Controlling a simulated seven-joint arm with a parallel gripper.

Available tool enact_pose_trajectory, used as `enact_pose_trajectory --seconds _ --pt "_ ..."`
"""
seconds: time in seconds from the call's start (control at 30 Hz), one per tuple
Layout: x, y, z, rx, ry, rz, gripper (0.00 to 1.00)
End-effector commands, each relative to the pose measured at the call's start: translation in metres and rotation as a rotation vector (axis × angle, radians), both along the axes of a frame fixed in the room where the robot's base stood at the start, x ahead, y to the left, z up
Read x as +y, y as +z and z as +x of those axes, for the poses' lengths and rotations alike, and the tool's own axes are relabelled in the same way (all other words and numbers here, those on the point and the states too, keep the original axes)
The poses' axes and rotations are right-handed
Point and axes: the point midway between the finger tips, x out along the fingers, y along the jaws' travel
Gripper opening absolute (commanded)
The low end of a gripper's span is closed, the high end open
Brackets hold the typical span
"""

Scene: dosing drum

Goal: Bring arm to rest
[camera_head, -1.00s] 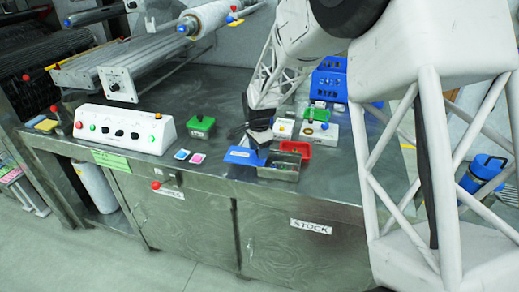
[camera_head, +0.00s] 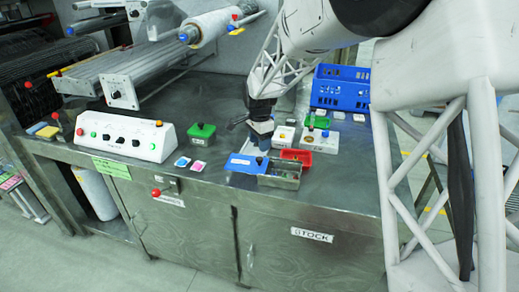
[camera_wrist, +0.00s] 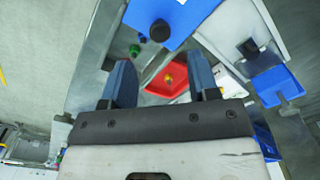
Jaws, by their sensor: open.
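My gripper (camera_head: 261,132) is over the steel counter (camera_head: 225,105), just behind the blue lid with a black knob (camera_head: 244,163). In the wrist view my gripper (camera_wrist: 162,82) has its two blue fingers spread apart, with nothing held between them. Past the fingertips, the wrist view shows a red tray (camera_wrist: 168,84) and the blue lid (camera_wrist: 172,22).
A metal tray (camera_head: 279,181), a red tray (camera_head: 297,155), white boxes and a blue crate (camera_head: 341,88) stand around and right of my gripper. A green box (camera_head: 202,131) and a white control panel (camera_head: 124,136) are left. The counter's front edge is near.

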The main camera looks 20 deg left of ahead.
Motion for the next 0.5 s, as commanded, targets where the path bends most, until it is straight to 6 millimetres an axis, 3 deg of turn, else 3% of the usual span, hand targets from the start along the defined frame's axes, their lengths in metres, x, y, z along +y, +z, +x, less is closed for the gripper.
enact_pose_trajectory --seconds 0.2,0.5 --pt "0.0000 0.0114 -0.0001 -0.001 0.000 0.001 0.55" --pt "-0.0002 0.0117 -0.0003 0.000 0.000 0.000 0.55"
